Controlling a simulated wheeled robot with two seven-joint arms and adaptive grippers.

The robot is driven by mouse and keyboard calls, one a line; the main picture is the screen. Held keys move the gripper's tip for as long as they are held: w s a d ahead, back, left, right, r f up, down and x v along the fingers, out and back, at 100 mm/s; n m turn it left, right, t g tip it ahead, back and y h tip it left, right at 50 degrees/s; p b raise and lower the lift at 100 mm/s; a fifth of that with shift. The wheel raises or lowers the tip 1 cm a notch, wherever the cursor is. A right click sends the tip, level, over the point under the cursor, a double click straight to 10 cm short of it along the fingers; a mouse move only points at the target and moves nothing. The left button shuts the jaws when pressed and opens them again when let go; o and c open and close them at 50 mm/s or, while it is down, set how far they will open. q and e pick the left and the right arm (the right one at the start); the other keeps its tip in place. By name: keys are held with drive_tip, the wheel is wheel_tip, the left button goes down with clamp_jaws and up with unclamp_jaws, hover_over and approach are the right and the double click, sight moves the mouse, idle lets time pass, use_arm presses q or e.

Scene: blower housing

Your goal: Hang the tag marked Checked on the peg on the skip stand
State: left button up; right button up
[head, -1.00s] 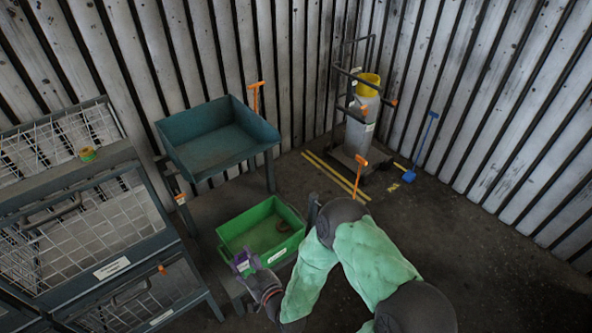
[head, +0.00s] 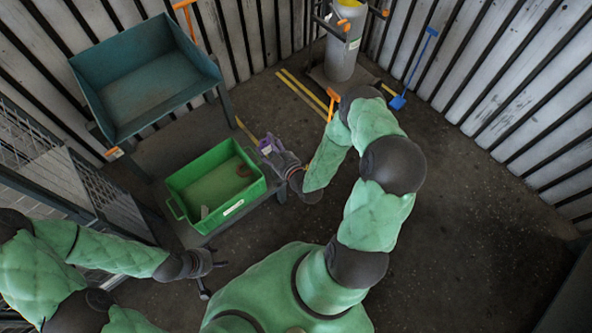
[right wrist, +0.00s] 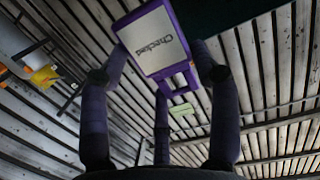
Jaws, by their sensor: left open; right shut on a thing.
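My right gripper (head: 272,152) is shut on a purple-framed tag (head: 266,147), held in the air just right of the green tray. In the right wrist view the tag (right wrist: 155,42) has a white face reading "Checked", between the dark fingers. The skip stand carries a teal skip (head: 145,85) at the upper left. A small orange-and-white piece (head: 115,153) sits at its near left corner; I cannot tell whether it is the peg. My left gripper (head: 207,283) is open and empty, low in front of the green tray.
A green tray (head: 238,207) with a few small things in it sits on a low surface by the stand. A wire cage (head: 45,165) is at left. Floor at right is clear.

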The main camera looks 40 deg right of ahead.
drive_tip(key=s+d+f+b, duration=0.1)
drive_tip(key=d+f+b, duration=0.15)
drive_tip(key=f, duration=0.45)
drive_tip(key=s+d+f+n+b, duration=0.1)
drive_tip(key=s+d+f, duration=0.15)
drive_tip(key=f, duration=0.35)
drive_tip(key=s+d+f+b, duration=0.1)
drive_tip(key=d+f, duration=0.2)
drive_tip(key=f, duration=0.4)
drive_tip(key=w+f+b, duration=0.1)
drive_tip(key=w+b, duration=0.1)
drive_tip(key=w, duration=0.7)
drive_tip(key=shift+w+a+f+y+b, duration=0.2)
drive_tip(key=shift+w+a+y+b, duration=0.1)
drive_tip(key=shift+a+y, duration=0.1)
drive_tip(key=o, duration=1.2)
drive_tip(key=shift+s, duration=0.15)
